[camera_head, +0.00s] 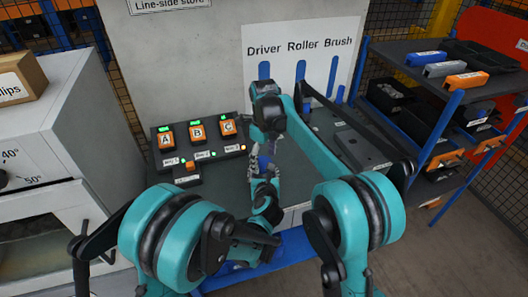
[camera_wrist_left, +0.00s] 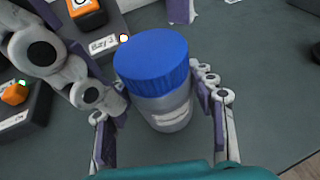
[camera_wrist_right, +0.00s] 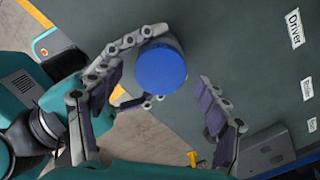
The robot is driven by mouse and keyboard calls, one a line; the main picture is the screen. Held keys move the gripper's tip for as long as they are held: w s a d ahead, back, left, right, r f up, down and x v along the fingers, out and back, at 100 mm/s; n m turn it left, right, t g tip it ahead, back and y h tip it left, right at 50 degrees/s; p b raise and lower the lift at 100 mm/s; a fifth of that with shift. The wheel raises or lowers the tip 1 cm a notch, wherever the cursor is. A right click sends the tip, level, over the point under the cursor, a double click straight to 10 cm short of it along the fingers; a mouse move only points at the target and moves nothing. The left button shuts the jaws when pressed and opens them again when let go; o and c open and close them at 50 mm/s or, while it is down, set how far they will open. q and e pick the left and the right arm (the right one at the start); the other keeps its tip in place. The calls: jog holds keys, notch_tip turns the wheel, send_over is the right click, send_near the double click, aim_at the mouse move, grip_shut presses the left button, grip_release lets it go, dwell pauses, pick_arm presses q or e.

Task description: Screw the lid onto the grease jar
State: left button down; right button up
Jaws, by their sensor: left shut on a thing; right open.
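The grease jar (camera_wrist_left: 172,112) is a pale, translucent jar standing upright between the fingers of my left gripper (camera_head: 263,181), which is shut on its body. The blue ribbed lid (camera_wrist_left: 152,58) sits on top of the jar; how far it is threaded I cannot tell. The lid also shows from above in the right wrist view (camera_wrist_right: 161,68). My right gripper (camera_head: 262,148) is open over the jar, its fingers spread wide with the lid seen between them and apart from both. In the head view the fingers hide most of the jar.
A dark box with orange blocks A, B and C (camera_head: 197,131) stands left of the grippers. A board labelled Driver, Roller, Brush (camera_head: 300,70) stands behind. A shelf rack (camera_head: 430,100) with bins is at right. A white cabinet (camera_head: 50,140) is at left.

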notch_tip(320, 180, up, 12)
jog(key=shift+f, duration=0.15)
dwell(0.3)
pick_arm(q)
jog(key=shift+c, duration=2.4)
grip_release()
jog(key=v, duration=1.2)
jog(key=shift+a, duration=0.1)
